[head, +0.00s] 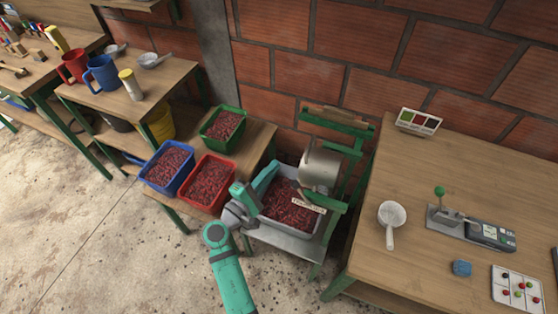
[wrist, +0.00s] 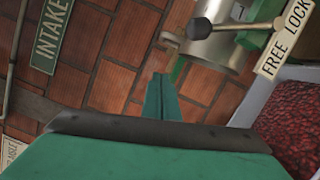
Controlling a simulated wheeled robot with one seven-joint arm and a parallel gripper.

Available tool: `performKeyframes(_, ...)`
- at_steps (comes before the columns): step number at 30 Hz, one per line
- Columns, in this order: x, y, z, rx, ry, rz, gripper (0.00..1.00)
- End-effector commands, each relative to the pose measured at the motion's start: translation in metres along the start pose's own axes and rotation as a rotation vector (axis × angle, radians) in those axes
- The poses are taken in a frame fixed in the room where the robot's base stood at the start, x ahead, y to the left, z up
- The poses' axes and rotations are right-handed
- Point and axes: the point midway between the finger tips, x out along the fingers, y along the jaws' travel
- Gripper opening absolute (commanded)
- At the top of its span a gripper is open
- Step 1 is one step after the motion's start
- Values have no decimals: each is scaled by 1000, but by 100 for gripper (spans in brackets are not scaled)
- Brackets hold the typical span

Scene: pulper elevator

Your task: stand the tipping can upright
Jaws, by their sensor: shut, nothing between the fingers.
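The tipping can (head: 320,169) is a grey metal cylinder hung in a green frame (head: 352,160), over a tray of red cherries. It looks tilted, but its exact angle is hard to tell. In the wrist view, part of the can (wrist: 218,50) shows at the top, beside a lever with a dark ball knob (wrist: 201,28) and a FREE LOCK plate (wrist: 285,38). My gripper (head: 266,178) is left of the can, apart from it. In the wrist view, its fingers (wrist: 162,98) are together and empty, pointing toward the brick wall, below the knob.
The cherry tray (head: 263,217) stands under the can. Green (head: 204,134), blue (head: 150,179) and red (head: 184,198) crates of cherries stand to the left. A wooden table (head: 420,175) is close on the right. An INTAKE sign (wrist: 52,35) hangs on the wall.

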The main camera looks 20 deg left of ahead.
Motion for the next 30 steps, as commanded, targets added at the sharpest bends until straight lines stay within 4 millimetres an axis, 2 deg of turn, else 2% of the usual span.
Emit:
performKeyframes(1, -3, 0, 0, 4, 1, -1, 12)
performKeyframes(3, -3, 3, 4, 40, -7, -12, 29)
performKeyframes(7, 11, 12, 24, 265, -41, -85, 30)
performKeyframes(12, 28, 25, 54, 706, -92, -229, 30)
performKeyframes(15, 31, 33, 63, 912, -108, -297, 30)
performKeyframes(18, 33, 38, 68, 1045, -118, -342, 30)
performKeyframes(23, 37, 38, 69, 1114, -123, -369, 30)
performKeyframes(30, 68, 27, 66, 1111, -124, -367, 30)
